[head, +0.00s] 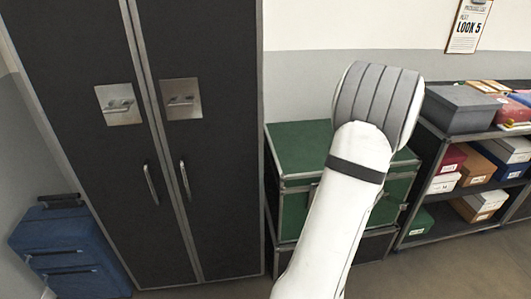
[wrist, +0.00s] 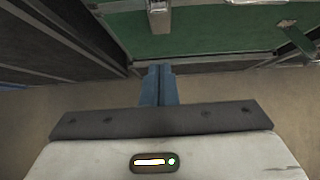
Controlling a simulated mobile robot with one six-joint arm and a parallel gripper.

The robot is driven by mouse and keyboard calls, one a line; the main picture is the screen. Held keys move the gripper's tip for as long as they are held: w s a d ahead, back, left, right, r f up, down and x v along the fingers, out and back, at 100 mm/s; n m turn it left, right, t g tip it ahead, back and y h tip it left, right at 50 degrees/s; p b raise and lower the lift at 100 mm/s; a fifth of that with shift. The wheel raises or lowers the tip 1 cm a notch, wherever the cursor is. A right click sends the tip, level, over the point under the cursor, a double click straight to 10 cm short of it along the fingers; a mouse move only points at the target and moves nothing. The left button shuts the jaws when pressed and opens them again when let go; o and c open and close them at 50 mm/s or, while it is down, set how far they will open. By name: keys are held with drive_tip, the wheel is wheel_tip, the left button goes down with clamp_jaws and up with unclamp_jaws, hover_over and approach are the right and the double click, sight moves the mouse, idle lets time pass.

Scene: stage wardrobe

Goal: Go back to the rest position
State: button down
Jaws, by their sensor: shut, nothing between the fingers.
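My gripper (wrist: 160,72) shows in the wrist view, its two blue fingers together and nothing between them. It hangs over the floor in front of the green chest (wrist: 215,32). In the head view my white arm rises from the bottom and bends at a grey joint, hiding the gripper. The green chest (head: 300,150) stands behind the arm, and its lid looks closed.
A tall black wardrobe (head: 215,60) stands at left with both doors shut. A blue case (head: 70,250) sits at its left. A shelf with several boxes (head: 480,100) stands at right, below a clipboard (head: 468,28) on the wall. Bare floor (head: 450,265) shows at lower right.

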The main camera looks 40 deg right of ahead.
drive_tip(key=w+a+r+n+y+p, duration=0.2)
drive_tip(key=w+a+r+n, duration=0.35)
drive_tip(key=a, duration=0.35)
drive_tip(key=w+a+r+n+y+p, duration=0.1)
drive_tip(key=w+a+r+n+y, duration=0.1)
drive_tip(key=w+a+r+n, duration=0.45)
drive_tip(key=w+a+r+n+y+p, duration=0.2)
drive_tip(key=a+r+n, duration=0.2)
drive_tip(key=a+n, duration=0.5)
drive_tip(key=s+a+r+n+g+p, duration=0.1)
drive_tip(key=a+r+n, duration=0.15)
drive_tip(key=a, duration=0.25)
drive_tip(key=s+a+r+n+g+y, duration=0.1)
drive_tip(key=a+n, duration=0.2)
drive_tip(key=a, duration=0.2)
drive_tip(key=s+a+r+n+g+p, duration=0.1)
drive_tip(key=s+a+r+n, duration=0.15)
drive_tip(key=a, duration=0.35)
drive_tip(key=s+a+r+n+h+p, duration=0.1)
drive_tip(key=s+a+r+n, duration=0.1)
drive_tip(key=n, duration=0.4)
drive_tip(key=s+a+r+n+g+h+p, duration=0.1)
drive_tip(key=s+a+r+n+p, duration=0.1)
drive_tip(key=s+a+n, duration=0.2)
drive_tip(key=s+n, duration=0.2)
drive_tip(key=n, duration=0.1)
drive_tip(key=shift+s+r+g+h, duration=0.2)
drive_tip(key=shift+r+g+h, duration=0.1)
drive_tip(key=shift+r, duration=0.1)
drive_tip(key=shift+s, duration=0.1)
